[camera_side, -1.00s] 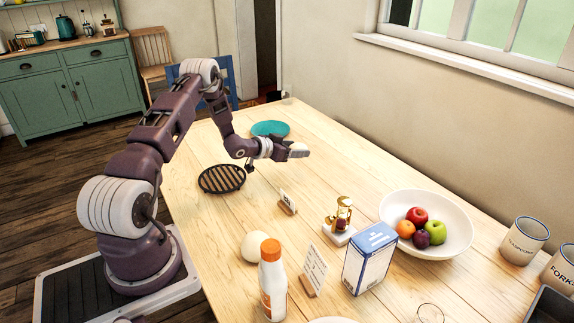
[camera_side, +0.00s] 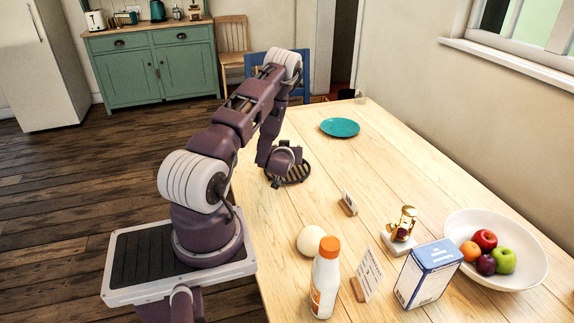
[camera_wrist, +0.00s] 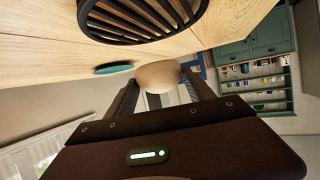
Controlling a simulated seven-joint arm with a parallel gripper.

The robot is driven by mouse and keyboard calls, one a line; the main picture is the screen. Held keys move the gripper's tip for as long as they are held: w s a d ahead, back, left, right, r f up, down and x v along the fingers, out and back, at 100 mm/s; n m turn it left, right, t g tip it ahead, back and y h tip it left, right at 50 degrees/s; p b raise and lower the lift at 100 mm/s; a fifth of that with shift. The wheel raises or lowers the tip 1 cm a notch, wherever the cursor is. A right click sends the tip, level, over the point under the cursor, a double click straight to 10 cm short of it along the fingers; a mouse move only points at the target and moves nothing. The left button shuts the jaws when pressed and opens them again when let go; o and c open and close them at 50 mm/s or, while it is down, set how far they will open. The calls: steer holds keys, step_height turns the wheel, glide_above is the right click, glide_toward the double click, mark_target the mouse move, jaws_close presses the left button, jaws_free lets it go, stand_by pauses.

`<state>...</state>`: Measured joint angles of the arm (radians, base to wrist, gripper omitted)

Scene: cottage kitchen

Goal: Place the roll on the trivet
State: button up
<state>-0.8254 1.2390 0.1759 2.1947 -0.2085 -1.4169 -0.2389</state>
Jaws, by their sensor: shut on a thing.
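The roll (camera_wrist: 158,75) is a pale tan rounded thing between the fingertips of my gripper (camera_wrist: 163,86) in the wrist view. My gripper is shut on it. The trivet (camera_wrist: 146,17) is dark, round and slatted, and lies on the table at the top of that upside-down view, apart from the roll. In the side view the trivet (camera_side: 297,172) is partly hidden behind my wrist. My fingers and the roll are hidden there by my wrist, so their height above the table is unclear.
A teal plate (camera_side: 340,127) lies beyond the trivet. The wood right of the trivet is clear.

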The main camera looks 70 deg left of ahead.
step_height(320, 180, down, 5)
steer(key=shift+f, duration=0.15)
steer(key=o, duration=1)
steer(key=shift+f, duration=0.1)
steer(key=shift+c, duration=0.2)
